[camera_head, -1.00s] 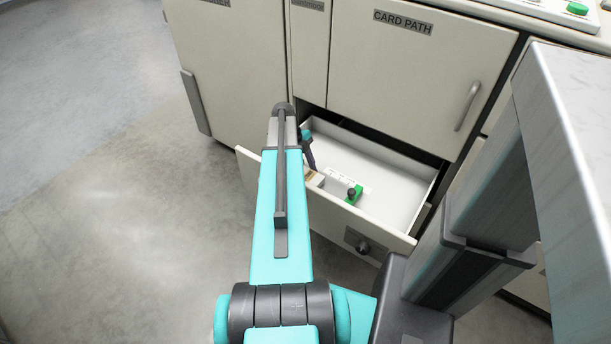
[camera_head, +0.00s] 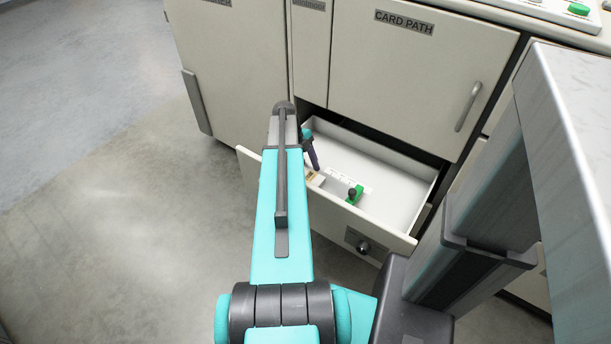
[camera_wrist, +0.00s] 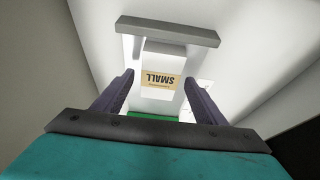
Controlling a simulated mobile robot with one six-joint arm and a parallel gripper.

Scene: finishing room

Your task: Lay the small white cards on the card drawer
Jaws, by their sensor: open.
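A white block-like thing with a tan band reading "SMALL" (camera_wrist: 161,82), likely the small white cards, lies between my fingers in the wrist view. Its label shows upside down. My gripper (camera_wrist: 160,92) is open, with one purple finger on each side of it and no clear contact. In the head view my gripper (camera_head: 311,150) reaches down into an open drawer (camera_head: 408,190) with a pale interior, largely hidden behind my arm. A small tan and white thing (camera_head: 316,180) sits just below the finger there, probably the same thing.
A green piece with a dark knob (camera_head: 354,193) stands in the drawer near its front, by a printed white strip. The cabinet door marked CARD PATH (camera_head: 420,75) is above. The drawer's right side is clear.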

